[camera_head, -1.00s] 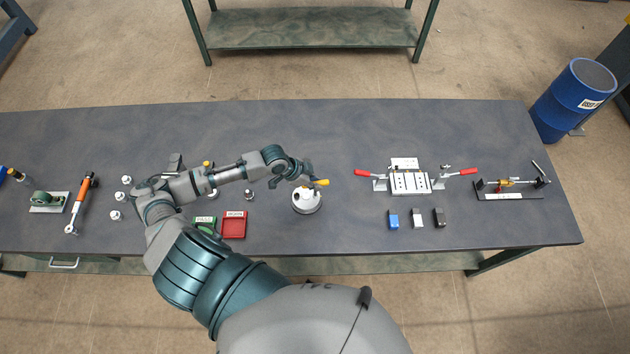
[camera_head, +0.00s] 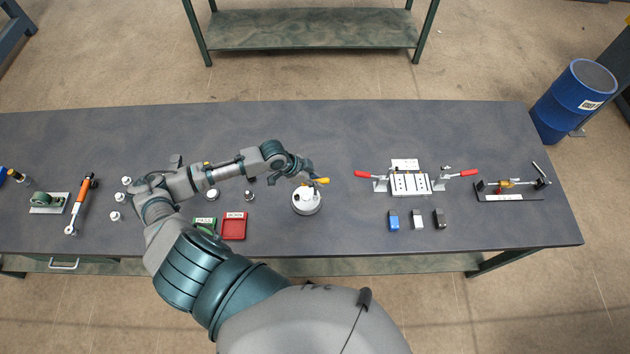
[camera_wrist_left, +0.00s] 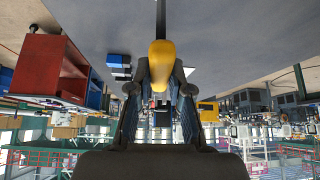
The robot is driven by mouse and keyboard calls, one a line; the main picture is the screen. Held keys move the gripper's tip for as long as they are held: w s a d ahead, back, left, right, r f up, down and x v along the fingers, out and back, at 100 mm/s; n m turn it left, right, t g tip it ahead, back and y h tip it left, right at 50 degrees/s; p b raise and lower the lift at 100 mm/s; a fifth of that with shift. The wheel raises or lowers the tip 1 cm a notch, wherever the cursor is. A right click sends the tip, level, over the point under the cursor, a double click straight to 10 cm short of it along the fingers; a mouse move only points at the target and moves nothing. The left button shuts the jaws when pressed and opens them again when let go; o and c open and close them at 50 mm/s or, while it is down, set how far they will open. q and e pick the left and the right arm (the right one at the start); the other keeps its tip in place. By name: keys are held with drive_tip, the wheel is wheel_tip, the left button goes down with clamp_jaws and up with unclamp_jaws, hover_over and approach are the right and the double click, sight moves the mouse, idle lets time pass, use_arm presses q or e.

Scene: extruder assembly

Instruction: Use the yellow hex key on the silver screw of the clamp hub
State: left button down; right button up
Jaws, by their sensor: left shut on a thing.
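The yellow hex key (camera_head: 322,181) is in my left gripper (camera_head: 309,180), above the right side of the round white clamp hub (camera_head: 306,203). The hub stands on the dark table, just below the gripper in the head view. In the left wrist view, the yellow handle (camera_wrist_left: 161,62) sits between the fingers of the left gripper (camera_wrist_left: 160,80), with a dark shaft running up from it. The silver screw is too small to make out. I cannot tell whether the key tip touches the hub. My right gripper is not in view.
A fixture with red handles (camera_head: 410,182) stands to the right, with several small blocks (camera_head: 417,219) in front. A red tray (camera_head: 234,225) and a green tray (camera_head: 205,223) lie left of the hub. The table (camera_head: 330,130) behind the hub is clear.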

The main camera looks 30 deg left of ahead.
use_arm(q)
drive_tip(key=shift+r, duration=0.2)
drive_tip(key=shift+r, duration=2.5)
